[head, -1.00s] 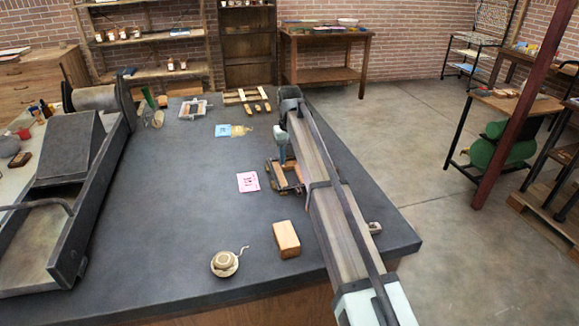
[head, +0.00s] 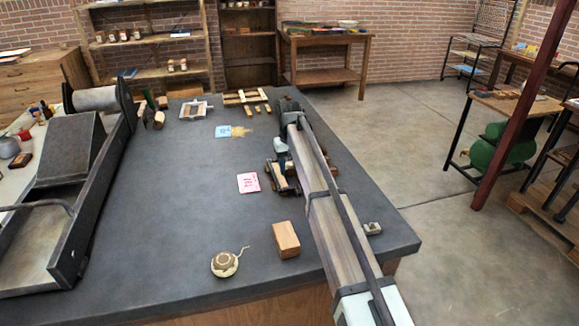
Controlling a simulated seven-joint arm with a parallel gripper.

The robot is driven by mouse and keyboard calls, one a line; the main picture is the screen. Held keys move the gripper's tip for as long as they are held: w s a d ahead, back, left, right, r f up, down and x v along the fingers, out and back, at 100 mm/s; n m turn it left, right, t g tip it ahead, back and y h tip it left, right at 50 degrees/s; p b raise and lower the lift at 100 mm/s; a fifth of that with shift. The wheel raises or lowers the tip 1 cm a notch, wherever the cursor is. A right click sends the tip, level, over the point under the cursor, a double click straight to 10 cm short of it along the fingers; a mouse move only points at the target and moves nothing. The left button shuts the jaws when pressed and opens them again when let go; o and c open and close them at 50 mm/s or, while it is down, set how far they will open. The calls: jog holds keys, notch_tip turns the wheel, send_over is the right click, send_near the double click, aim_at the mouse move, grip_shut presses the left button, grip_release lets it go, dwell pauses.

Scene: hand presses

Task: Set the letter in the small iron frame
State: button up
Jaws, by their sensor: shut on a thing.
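The small iron frame (head: 270,178) is dark, holds wooden pieces, and lies flat on the grey table top, right of the pink card. My arm covers its right side. My gripper (head: 283,163) points down at the far part of the frame, partly hidden by my own arm. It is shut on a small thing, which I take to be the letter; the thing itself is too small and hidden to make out. I cannot tell whether it touches the frame.
A pink card (head: 248,182), a wooden block (head: 286,239) and a string ball (head: 225,264) lie nearby. A light-framed tray (head: 196,110) and wooden strips (head: 246,97) lie farther back. A large press (head: 70,160) stands at left.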

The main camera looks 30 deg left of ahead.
aim_at(290, 168)
jog(key=shift+s+d+f, duration=0.2)
jog(key=shift+f, duration=0.55)
jog(key=o, duration=0.8)
jog(key=shift+c, duration=0.2)
jog(key=shift+o, duration=1.1)
jog(key=shift+r, duration=0.15)
jog(key=r, duration=1.3)
jog(key=shift+w+a, duration=0.2)
jog(key=shift+w, duration=0.05)
